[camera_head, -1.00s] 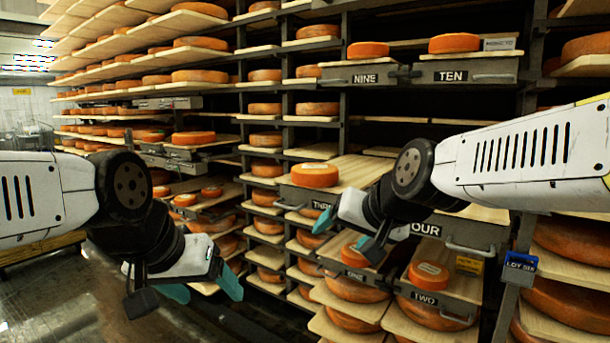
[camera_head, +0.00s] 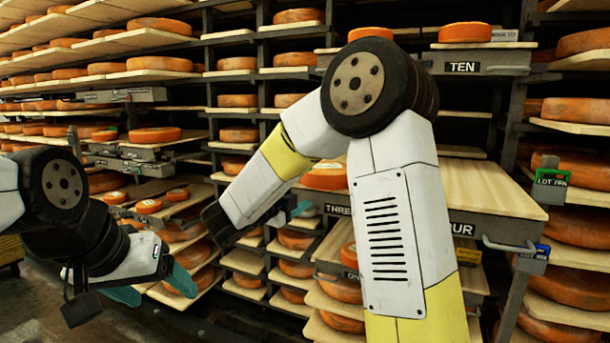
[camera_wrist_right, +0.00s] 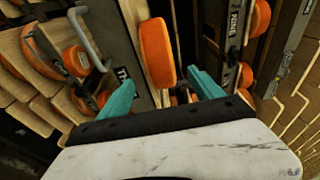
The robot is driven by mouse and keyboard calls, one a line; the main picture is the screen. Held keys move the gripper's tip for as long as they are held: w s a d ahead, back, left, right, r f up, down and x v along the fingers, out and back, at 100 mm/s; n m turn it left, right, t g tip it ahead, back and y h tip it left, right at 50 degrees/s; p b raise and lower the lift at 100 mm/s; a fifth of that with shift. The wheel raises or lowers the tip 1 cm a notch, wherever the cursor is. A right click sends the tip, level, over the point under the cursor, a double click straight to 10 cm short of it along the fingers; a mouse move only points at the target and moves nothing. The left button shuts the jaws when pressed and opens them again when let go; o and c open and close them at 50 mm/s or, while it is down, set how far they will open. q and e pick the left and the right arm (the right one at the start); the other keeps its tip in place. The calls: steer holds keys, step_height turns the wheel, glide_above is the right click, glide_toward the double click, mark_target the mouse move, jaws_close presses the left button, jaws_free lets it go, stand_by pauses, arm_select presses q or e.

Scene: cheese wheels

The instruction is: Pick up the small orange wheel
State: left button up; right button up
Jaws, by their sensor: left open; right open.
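A small orange cheese wheel (camera_head: 325,177) with a pale top mark sits on the board of drawer THREE in the head view, partly covered by my right arm. In the right wrist view an orange wheel (camera_wrist_right: 157,53), probably the same one, lies just beyond and between the fingertips, apart from them. My right gripper (camera_wrist_right: 163,92) is open and empty with teal fingers spread. In the head view my right gripper (camera_head: 288,214) shows only in part behind my forearm, just left of and below the wheel. My left gripper (camera_head: 152,288) is open and empty at the lower left.
Shelves of large orange wheels (camera_head: 155,135) fill the left and back. Drawer TEN (camera_head: 475,62) holds another wheel (camera_head: 465,32) above. The board beside label FOUR (camera_head: 490,187) is bare in its visible part. A metal handle (camera_wrist_right: 88,38) sticks out near my right gripper.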

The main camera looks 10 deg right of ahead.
mark_target(318, 181)
steer(key=x, duration=0.7)
steer(key=shift+w+d, duration=0.1)
steer(key=shift+d, duration=0.35)
jaws_close()
steer(key=shift+r, duration=0.15)
